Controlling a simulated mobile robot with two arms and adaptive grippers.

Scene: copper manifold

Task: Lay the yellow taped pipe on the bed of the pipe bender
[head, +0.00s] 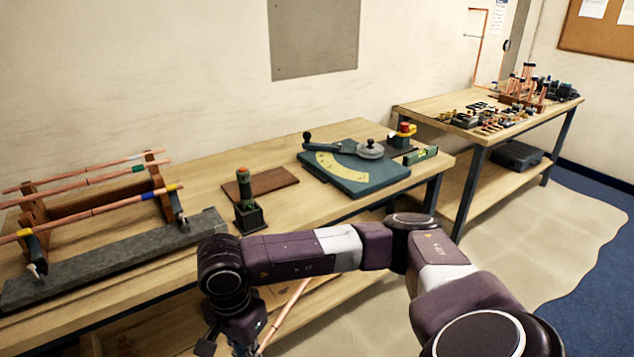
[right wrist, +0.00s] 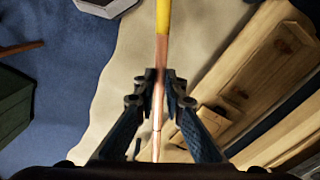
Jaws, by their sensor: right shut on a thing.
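The yellow taped pipe shows in the right wrist view, a copper pipe with a wide yellow band (right wrist: 163,17) at the top of the picture. My right gripper (right wrist: 160,78) is shut on its bare copper part. In the head view the gripper is low in front of the bench, partly cut by the bottom edge, and a slanting length of copper pipe (head: 287,314) shows beside it. The pipe bender (head: 350,185), a teal plate with a yellow angle scale and a black-handled lever, sits on the bench beyond my arm. Its bed holds no pipe. My left gripper is not in view.
A wooden rack (head: 90,204) with several copper pipes stands at the left of the bench, behind a grey bar (head: 110,262). A green clamp-like tool (head: 248,205) stands near a brown board (head: 262,184). A second bench (head: 430,105) with fittings stands at the back right.

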